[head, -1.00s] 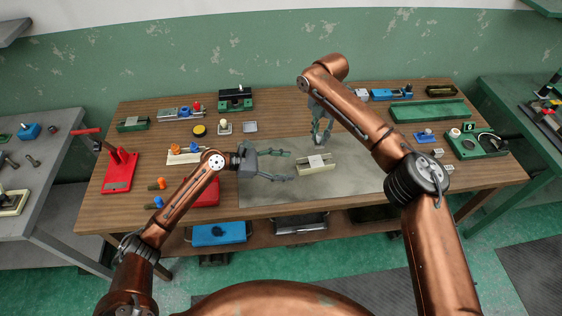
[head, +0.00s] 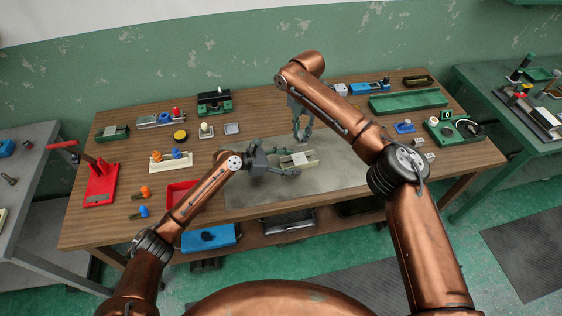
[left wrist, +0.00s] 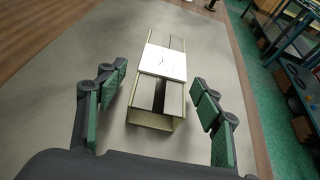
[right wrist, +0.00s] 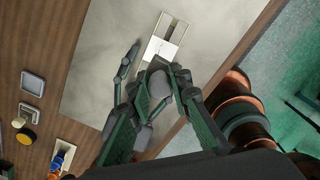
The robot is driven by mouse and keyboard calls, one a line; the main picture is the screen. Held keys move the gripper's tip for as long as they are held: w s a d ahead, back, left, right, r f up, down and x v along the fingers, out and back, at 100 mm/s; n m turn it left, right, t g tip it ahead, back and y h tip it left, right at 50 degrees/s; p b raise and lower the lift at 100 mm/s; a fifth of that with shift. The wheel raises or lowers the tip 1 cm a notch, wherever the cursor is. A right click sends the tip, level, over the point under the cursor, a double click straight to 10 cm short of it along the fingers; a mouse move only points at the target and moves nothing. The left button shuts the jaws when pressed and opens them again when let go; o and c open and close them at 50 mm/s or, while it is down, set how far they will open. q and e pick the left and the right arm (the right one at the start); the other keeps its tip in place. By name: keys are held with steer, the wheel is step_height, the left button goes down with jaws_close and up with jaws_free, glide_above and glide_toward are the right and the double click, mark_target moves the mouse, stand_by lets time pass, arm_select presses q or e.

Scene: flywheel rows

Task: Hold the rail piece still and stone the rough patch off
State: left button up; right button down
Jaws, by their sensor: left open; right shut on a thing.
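The rail piece (head: 312,162) is a cream slotted channel lying on the grey mat (head: 250,200). A pale plate-like patch with dark marks (left wrist: 163,62) sits across its top in the left wrist view. My left gripper (head: 286,162) is open, with its fingers on either side of the rail's left end; gaps show on both sides in the left wrist view (left wrist: 157,95). My right gripper (head: 301,137) is shut on a small dark grey block, probably the stone (right wrist: 157,64), close to the patch. The fingers hide most of the block.
A red tray (head: 178,193) is left of the mat, partly behind my left arm. A green tray (head: 408,101) is at the back right. The mat's front is clear.

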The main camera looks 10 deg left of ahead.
arm_select(q)
steer(key=shift+w+d+f, duration=0.25)
steer(key=shift+d, duration=0.25)
steer(key=shift+c, duration=0.5)
jaws_close()
steer(key=c, duration=0.6)
jaws_free()
steer(key=c, duration=0.3)
steer(key=shift+c, duration=0.2)
